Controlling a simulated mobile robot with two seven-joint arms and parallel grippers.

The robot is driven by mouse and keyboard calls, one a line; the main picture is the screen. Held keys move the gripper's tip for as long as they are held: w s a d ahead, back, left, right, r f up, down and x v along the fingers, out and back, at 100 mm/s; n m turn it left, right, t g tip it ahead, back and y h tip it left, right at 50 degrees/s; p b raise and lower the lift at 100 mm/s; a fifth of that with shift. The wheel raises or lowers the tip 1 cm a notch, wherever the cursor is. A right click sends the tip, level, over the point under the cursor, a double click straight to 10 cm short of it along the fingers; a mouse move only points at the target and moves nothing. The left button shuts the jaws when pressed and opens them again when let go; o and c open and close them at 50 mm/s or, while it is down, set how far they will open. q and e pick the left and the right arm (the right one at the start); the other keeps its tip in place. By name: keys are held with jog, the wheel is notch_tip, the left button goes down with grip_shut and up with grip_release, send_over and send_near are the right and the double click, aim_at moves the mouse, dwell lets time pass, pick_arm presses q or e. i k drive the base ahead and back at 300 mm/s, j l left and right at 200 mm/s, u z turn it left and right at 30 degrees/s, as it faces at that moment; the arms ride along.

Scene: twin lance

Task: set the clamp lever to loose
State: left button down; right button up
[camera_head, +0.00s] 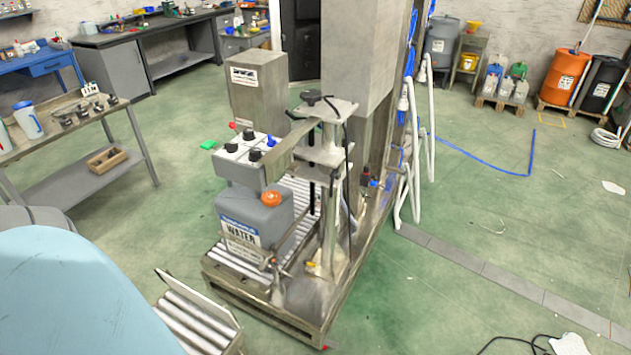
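The filling stand (332,190) is in the middle of the head view, with an upright post and a head plate on a metal frame. A black knob with a short arm (311,97) sits on top of the post; it may be the clamp lever, but I cannot tell for sure, nor read its setting. A grey water canister (247,212) with an orange cap (270,198) stands on the rollers below. Neither gripper is in view.
A roller conveyor section (198,318) lies in front of the stand. A side table (62,130) with a jug (28,120) is at left. Drums (567,78) and canisters stand at the back right. The green floor to the right is mostly clear, with a cable at the bottom.

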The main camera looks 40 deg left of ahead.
aim_at(332, 187)
jog(key=i+j, duration=0.2)
jog(key=j, duration=0.15)
jog(key=i+j, duration=0.2)
jog(key=j, duration=0.2)
jog(key=i+j, duration=0.2)
jog(key=j, duration=0.15)
